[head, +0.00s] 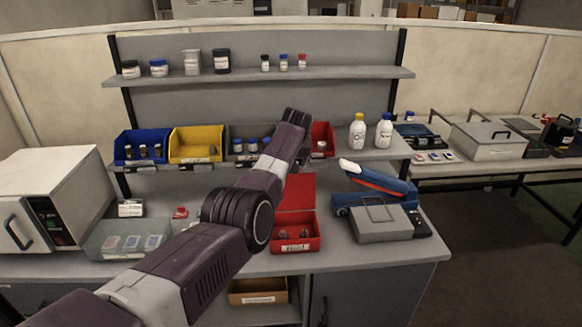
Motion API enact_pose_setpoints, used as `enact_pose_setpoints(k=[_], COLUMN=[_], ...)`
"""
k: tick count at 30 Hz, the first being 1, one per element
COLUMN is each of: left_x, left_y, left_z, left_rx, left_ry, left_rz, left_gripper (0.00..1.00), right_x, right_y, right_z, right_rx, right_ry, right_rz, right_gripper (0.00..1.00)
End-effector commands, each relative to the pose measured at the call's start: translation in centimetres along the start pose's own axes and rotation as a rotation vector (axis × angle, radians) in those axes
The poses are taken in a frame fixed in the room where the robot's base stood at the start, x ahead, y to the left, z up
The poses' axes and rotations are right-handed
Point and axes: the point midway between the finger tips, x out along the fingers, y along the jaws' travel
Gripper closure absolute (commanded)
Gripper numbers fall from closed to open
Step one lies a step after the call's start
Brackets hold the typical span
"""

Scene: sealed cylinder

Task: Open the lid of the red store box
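The red store box (297,242) stands on the workbench with a white label on its front. Its red lid (297,190) is raised and stands up at the back of the box. Small dark items show inside the open box. My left arm crosses the view from the lower left and passes just left of the box, hiding part of its left side. The arm's far end is above and behind the box. I cannot make out the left gripper's fingers. No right gripper shows.
A grey case (382,224) and a blue device (375,183) stand right of the box. A clear tray (102,244) and a white oven (75,180) are at the left. Bins and two white bottles (357,131) line the low shelf behind. Bench front right is clear.

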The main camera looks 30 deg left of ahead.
Motion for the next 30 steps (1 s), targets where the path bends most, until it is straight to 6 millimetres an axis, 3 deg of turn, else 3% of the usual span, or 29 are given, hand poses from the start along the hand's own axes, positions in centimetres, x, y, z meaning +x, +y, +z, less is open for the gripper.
enact_pose_setpoints(k=[16,22,30], left_x=[-0.5,-2.2,-6.0], left_y=[0.2,0.1,0.2], left_z=[0.7,0.8,0.5], left_rx=[0.003,0.001,0.002], left_ry=[-0.014,-0.012,-0.010], left_rz=[0.000,0.002,0.001], left_gripper=[0.39,0.39,0.39], right_x=[0.0,0.0,0.0], right_y=[0.0,-0.1,-0.1], right_z=[0.1,0.0,0.0], right_rx=[0.000,0.001,0.001], right_ry=[-0.001,0.000,0.000], right_rz=[0.000,-0.001,-0.001], right_gripper=[0.51,0.51,0.51])
